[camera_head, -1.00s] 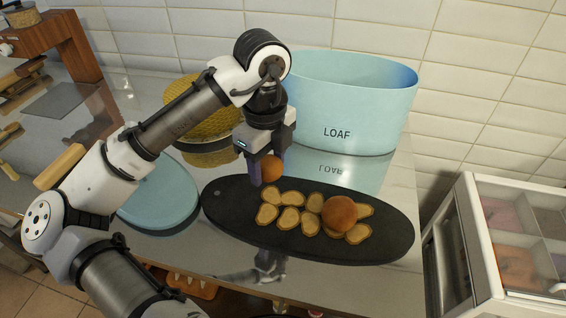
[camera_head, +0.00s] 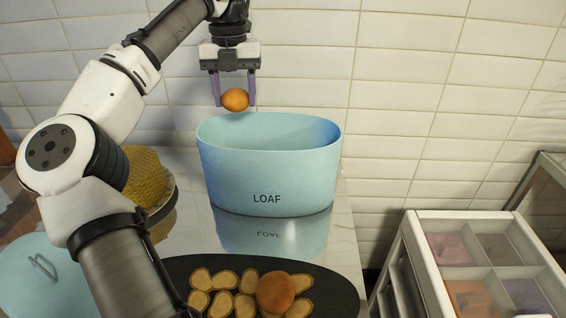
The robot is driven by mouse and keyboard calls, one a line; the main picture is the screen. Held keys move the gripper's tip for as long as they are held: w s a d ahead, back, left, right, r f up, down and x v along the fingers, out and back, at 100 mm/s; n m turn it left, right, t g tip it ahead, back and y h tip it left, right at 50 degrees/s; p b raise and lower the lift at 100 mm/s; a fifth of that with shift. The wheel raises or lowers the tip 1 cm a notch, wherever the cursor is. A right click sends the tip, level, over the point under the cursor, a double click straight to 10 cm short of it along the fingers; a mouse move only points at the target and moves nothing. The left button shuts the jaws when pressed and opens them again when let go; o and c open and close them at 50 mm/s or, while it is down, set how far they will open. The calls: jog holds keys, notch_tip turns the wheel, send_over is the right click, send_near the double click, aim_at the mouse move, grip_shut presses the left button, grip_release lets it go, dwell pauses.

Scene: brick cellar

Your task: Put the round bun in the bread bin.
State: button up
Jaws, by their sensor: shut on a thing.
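My gripper (camera_head: 235,102) is shut on a small round orange-brown bun (camera_head: 235,100), held between its two fingers. The bread bin (camera_head: 265,180) is a pale blue oval tub marked LOAF, standing open on the counter. The gripper and the held bun appear above the bin's back left rim in the picture; exact depth is hard to judge. A second round brown bun (camera_head: 276,292) sits on the dark oval board in front, among flat bread slices.
The dark board (camera_head: 335,285) carries several pale bread slices (camera_head: 223,280). A pale blue lid-like disc with a handle (camera_head: 60,290) lies at left. A yellow woven dome (camera_head: 147,176) stands left of the bin. A white compartment case (camera_head: 480,235) is at right. A tiled wall (camera_head: 420,100) is behind.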

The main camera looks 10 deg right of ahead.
jog(key=shift+w+d+r+m, duration=0.3)
jog(key=shift+w+r, duration=0.15)
jog(key=shift+r, duration=0.1)
jog(key=shift+f+b, duration=0.7)
jog(key=shift+f, duration=9.1)
jog(key=shift+f, duration=0.1)
jog(key=o, duration=1)
jog(key=shift+c, duration=0.2)
notch_tip(320, 180, up, 12)
